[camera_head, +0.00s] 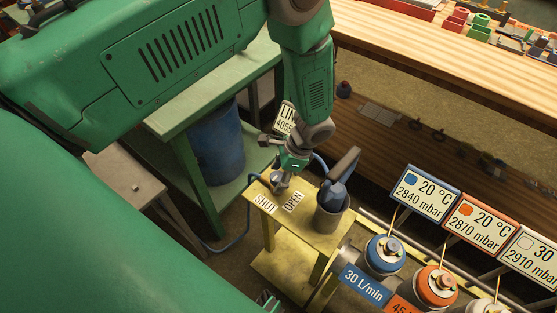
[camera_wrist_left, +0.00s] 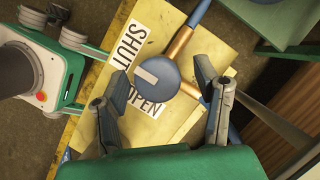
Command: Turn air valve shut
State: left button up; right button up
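The air valve shows in the left wrist view as a blue round knob (camera_wrist_left: 170,86) with a white pointer mark and brass fittings on blue hose. The pointer aims to the left, between the SHUT label (camera_wrist_left: 128,45) and the OPEN label (camera_wrist_left: 145,103). My left gripper (camera_wrist_left: 165,95) is open, its two fingers apart on either side of the knob, seemingly not touching it. In the head view, my left gripper (camera_head: 283,184) is over the yellow stand (camera_head: 325,241) and hides most of the valve.
Blue (camera_head: 384,254) and orange (camera_head: 437,287) capped cylinders with pressure signs stand to the right. A green table and blue barrel (camera_head: 217,145) are behind left.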

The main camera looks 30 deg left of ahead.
pick_arm(q)
jog(key=shift+r, duration=0.1)
jog(key=v, duration=1.1)
jog(key=shift+w+d+r, duration=0.2)
jog(key=shift+r, duration=0.1)
